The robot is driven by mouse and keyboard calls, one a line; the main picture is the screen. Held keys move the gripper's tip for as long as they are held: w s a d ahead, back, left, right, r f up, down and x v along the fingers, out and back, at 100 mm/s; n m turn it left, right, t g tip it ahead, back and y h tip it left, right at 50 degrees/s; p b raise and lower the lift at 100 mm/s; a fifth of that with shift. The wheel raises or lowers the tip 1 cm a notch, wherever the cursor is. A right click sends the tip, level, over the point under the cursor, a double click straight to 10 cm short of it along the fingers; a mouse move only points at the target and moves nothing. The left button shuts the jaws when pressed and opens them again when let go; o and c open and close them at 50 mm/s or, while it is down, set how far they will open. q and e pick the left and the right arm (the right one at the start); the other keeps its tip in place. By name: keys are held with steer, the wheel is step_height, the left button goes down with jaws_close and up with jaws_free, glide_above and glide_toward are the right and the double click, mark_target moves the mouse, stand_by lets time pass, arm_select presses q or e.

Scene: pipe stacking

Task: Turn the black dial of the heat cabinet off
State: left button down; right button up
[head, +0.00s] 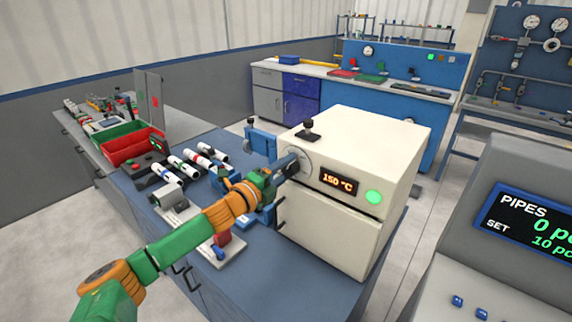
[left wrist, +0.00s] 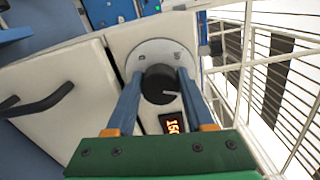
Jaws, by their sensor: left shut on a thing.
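The heat cabinet (head: 325,235) is a cream box on the blue bench. Its display (head: 338,182) reads 150 °C, and a round green light (head: 374,197) glows to the right of it. My left gripper (head: 290,165) is at the upper left of the cabinet front and largely covers the dial there. The fingers of my left gripper (left wrist: 160,88) are shut on the dial, one on each side. My right gripper is not in view.
A black knob (head: 309,130) stands on the cabinet top. White pipes with coloured bands (head: 190,168) lie on the bench to the left, near red and green bins (head: 130,148). A grey console (head: 500,240) with a PIPES screen stands at the right.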

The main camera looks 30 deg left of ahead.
arm_select(q)
steer(key=n+p, duration=0.1)
steer(key=n, duration=0.3)
steer(key=shift+n+p, duration=0.3)
steer(key=shift+p, duration=0.1)
steer(key=n+p, duration=0.2)
steer(key=n, duration=0.2)
steer(key=shift+f+n, duration=0.1)
steer(key=shift+n, duration=0.2)
steer(key=n+p, duration=0.1)
steer(key=n, duration=0.3)
steer(key=shift+d+f+n, duration=0.1)
steer(key=shift+d+n, duration=0.05)
steer(key=shift+n, duration=0.15)
steer(key=n+p, duration=0.1)
steer(key=n, duration=0.2)
steer(key=shift+n, duration=0.3)
steer(key=n, duration=0.5)
steer(key=shift+d+f, duration=0.1)
steer(key=shift+d, duration=0.1)
steer(key=n, duration=0.5)
steer(key=shift+d+n, duration=0.1)
steer(key=shift+n, duration=0.6)
